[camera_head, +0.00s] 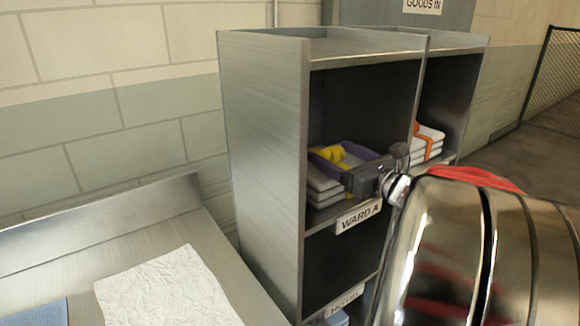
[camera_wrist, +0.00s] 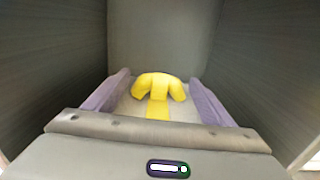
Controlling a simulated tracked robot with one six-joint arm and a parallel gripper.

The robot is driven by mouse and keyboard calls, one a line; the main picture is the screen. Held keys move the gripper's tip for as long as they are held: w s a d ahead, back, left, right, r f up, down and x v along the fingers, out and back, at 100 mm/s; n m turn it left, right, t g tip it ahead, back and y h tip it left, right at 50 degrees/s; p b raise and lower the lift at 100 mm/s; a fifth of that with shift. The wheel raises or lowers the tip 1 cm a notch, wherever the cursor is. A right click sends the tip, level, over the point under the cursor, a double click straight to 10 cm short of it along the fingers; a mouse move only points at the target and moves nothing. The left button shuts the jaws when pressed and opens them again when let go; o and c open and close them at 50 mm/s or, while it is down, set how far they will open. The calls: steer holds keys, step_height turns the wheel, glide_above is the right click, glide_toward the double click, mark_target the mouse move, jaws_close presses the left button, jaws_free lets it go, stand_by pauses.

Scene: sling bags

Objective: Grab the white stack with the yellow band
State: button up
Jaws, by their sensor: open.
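The white stack (camera_head: 322,181) with the yellow band (camera_head: 342,155) lies in the upper left compartment of the metal shelf unit, above the label WARD A. In the wrist view the white stack (camera_wrist: 137,106) sits straight ahead, with the yellow band (camera_wrist: 158,88) over its top and front. My gripper (camera_head: 345,160) is inside that compartment. Its two purple fingers are spread, one on each side of the stack; the gripper also shows in the wrist view (camera_wrist: 157,103). Whether the fingers touch the stack's sides cannot be told. The gripper body hides the stack's lower front.
The shelf unit (camera_head: 262,150) has close side walls around my gripper. A white stack with an orange band (camera_head: 428,142) lies in the right compartment. A bench (camera_head: 70,262) with a crumpled white sheet (camera_head: 165,290) stands at left. A mesh fence (camera_head: 552,75) is at far right.

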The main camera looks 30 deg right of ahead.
steer(key=shift+w, duration=0.7)
steer(key=shift+c, duration=0.4)
jaws_close()
stand_by(0.4)
steer(key=shift+r, duration=0.1)
